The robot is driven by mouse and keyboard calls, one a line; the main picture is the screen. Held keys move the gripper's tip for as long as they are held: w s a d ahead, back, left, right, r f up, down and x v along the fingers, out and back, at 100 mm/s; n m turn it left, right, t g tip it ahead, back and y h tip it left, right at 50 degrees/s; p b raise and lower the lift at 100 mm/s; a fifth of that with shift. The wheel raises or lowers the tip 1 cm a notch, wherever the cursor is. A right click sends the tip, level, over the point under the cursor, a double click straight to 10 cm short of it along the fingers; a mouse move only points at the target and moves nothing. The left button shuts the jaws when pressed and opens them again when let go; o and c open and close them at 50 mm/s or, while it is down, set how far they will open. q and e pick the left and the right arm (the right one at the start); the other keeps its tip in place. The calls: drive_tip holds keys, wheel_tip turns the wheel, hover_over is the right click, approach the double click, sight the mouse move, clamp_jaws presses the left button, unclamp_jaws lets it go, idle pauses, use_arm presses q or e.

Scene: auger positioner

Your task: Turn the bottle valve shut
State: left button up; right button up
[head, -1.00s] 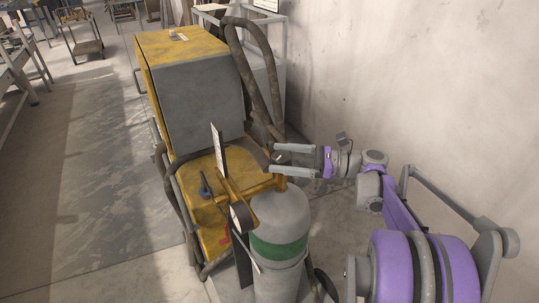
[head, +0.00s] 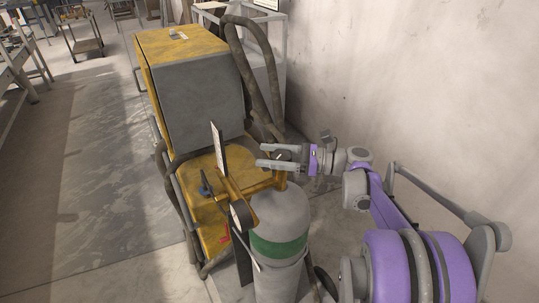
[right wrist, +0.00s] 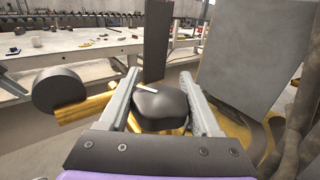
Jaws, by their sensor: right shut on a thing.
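The gas bottle (head: 277,212) is grey with a green band and stands upright in the head view, with a brass valve body (head: 262,184) on top. Its dark valve knob (head: 283,156) sits above the brass. In the right wrist view the knob (right wrist: 160,106) is a dark rounded block with a white mark on top. My right gripper (head: 260,155) reaches in from the right, level with the knob. Its two fingers (right wrist: 160,92) lie along both sides of the knob, shut on it. My left gripper is not in view.
A yellow and grey machine (head: 195,90) on a cart stands behind the bottle, with dark hoses (head: 262,75) beside it. A round gauge (head: 238,215) sticks out left of the valve. A bare wall (head: 400,80) is on the right.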

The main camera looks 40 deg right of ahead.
drive_tip(key=shift+c, duration=0.9)
drive_tip(key=shift+m+t+h, duration=0.4)
drive_tip(key=shift+h, duration=0.1)
drive_tip(key=shift+w+d+m+t+h+p, duration=0.1)
drive_tip(key=shift+d+m+t+h+p, duration=0.1)
drive_tip(key=shift+m+t+h, duration=0.75)
drive_tip(key=shift+w+d+m+t+h+p, duration=0.25)
drive_tip(key=shift+m+h, duration=0.45)
drive_tip(key=shift+h, duration=0.6)
drive_tip(key=shift+d+m+t+h+p, duration=0.1)
drive_tip(key=shift+d+m+t+h, duration=0.05)
drive_tip(key=shift+m+t+h, duration=0.85)
drive_tip(key=shift+d+h, duration=0.1)
drive_tip(key=shift+h, duration=0.35)
drive_tip(key=o, duration=1.4)
drive_tip(key=shift+c, duration=0.2)
